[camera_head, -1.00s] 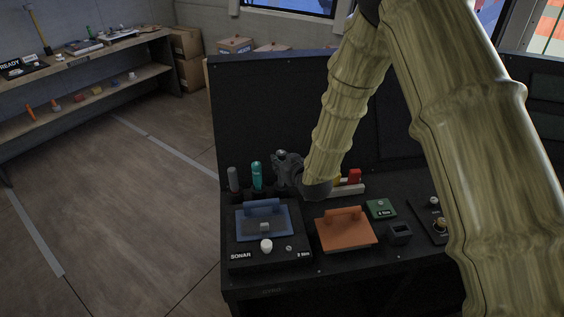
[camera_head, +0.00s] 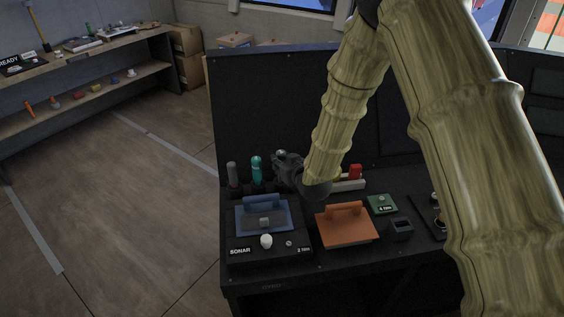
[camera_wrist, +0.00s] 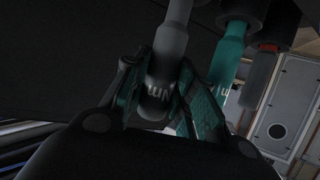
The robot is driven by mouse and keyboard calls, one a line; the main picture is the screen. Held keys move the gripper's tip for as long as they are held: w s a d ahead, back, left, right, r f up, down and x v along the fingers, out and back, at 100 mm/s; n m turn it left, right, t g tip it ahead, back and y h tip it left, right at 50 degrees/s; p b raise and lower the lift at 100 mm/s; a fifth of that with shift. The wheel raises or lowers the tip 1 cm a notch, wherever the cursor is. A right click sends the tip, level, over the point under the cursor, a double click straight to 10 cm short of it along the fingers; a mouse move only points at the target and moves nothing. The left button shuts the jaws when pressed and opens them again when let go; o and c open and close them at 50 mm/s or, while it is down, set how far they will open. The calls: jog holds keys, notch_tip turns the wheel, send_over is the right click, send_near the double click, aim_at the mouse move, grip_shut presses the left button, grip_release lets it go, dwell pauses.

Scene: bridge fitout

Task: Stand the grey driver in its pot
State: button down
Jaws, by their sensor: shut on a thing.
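My gripper (camera_head: 288,167) is at the back left of the dark console, just right of the teal driver (camera_head: 257,170). In the wrist view my gripper (camera_wrist: 175,95) is shut on the grey driver (camera_wrist: 170,50), with a finger on each side of its handle. The grey driver's far end points to the top of that view, near a dark rim (camera_wrist: 203,3). I cannot tell how deep it sits in a pot. The head view hides the held driver behind my gripper. The teal driver also shows beside it in the wrist view (camera_wrist: 228,55).
A dark grey driver (camera_head: 232,174) stands left of the teal one. In front lie a blue-handled plate (camera_head: 263,214) on the SONAR box and an orange-handled plate (camera_head: 345,225). A red block (camera_head: 355,171) and green piece (camera_head: 382,204) are to the right.

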jog(key=shift+f+b, duration=0.4)
jog(key=shift+f, duration=0.2)
dwell(0.4)
jog(key=c, duration=1.1)
grip_release()
jog(key=v, duration=1.2)
